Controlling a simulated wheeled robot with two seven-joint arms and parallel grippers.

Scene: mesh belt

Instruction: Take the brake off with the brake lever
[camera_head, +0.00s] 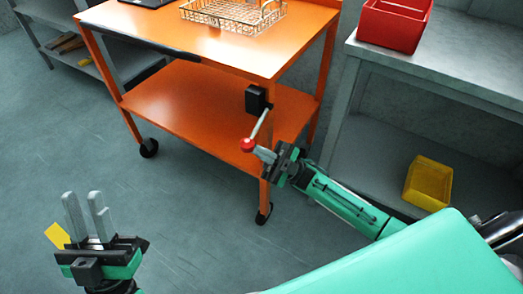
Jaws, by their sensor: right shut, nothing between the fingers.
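The brake lever (260,124) is a thin metal rod with a red ball knob (248,145) at its lower end. It slants down and left from a black housing (256,98) on the front right leg of the orange cart (185,98). My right gripper (262,154) is shut and empty, with its fingertips close beside the red knob, just right of and below it. I cannot tell whether they touch it. My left gripper (86,205) is at the lower left, fingers up and apart, empty and away from the cart.
A wire basket (233,14) stands on the cart top. The cart has black casters (148,147). A grey bench at the right bears a red bin (393,25), with a yellow bin (428,183) on its lower shelf.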

